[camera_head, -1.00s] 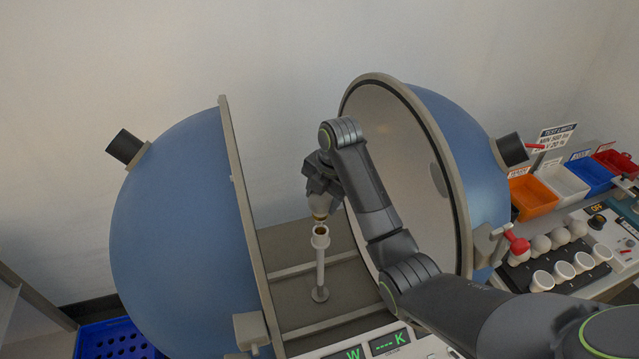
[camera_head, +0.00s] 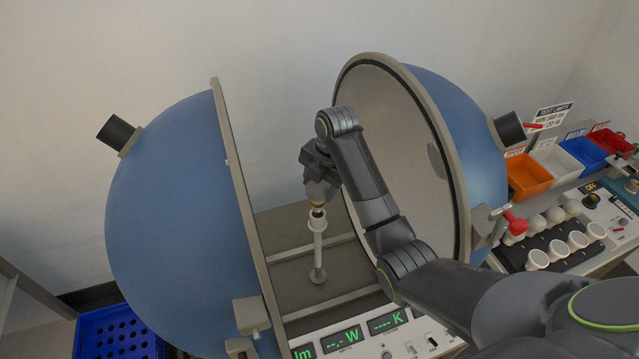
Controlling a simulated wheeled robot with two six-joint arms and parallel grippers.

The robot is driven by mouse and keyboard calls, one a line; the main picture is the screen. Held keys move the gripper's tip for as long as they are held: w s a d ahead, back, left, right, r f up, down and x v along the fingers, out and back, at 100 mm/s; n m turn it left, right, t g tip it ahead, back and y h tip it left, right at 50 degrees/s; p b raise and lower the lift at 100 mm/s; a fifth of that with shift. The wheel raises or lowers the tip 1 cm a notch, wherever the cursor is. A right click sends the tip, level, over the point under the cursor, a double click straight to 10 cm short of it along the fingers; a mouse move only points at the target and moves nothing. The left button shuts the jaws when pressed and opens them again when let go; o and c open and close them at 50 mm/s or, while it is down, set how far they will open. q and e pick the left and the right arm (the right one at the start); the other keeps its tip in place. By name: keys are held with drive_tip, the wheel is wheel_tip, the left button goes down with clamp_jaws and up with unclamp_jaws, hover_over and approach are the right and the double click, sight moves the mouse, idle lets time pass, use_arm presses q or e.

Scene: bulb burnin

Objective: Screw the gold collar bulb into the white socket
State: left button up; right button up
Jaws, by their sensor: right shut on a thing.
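My right gripper (camera_head: 318,172) points down between the two halves of the open blue sphere. It is shut on the gold collar bulb (camera_head: 319,193), whose pale glass shows below the jaws. The bulb's gold collar is at the mouth of the white socket (camera_head: 317,223), which stands upright on a thin post. I cannot tell from this angle whether the collar touches the socket or how deep it sits. My left gripper is not in view.
The left sphere half (camera_head: 175,225) and right sphere half (camera_head: 400,150) flank the arm closely. A readout panel (camera_head: 345,340) lies in front. At right are bins, including an orange bin (camera_head: 528,178), and a rack of bulbs and white cups (camera_head: 558,249). A blue crate (camera_head: 118,335) is at lower left.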

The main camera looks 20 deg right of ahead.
drive_tip(key=shift+b+x, duration=0.45)
drive_tip(key=shift+x, duration=0.65)
drive_tip(key=shift+s+d, duration=0.1)
drive_tip(key=shift+s, duration=0.1)
drive_tip(key=o, duration=1)
drive_tip(key=shift+r, duration=0.1)
drive_tip(key=shift+o, duration=0.2)
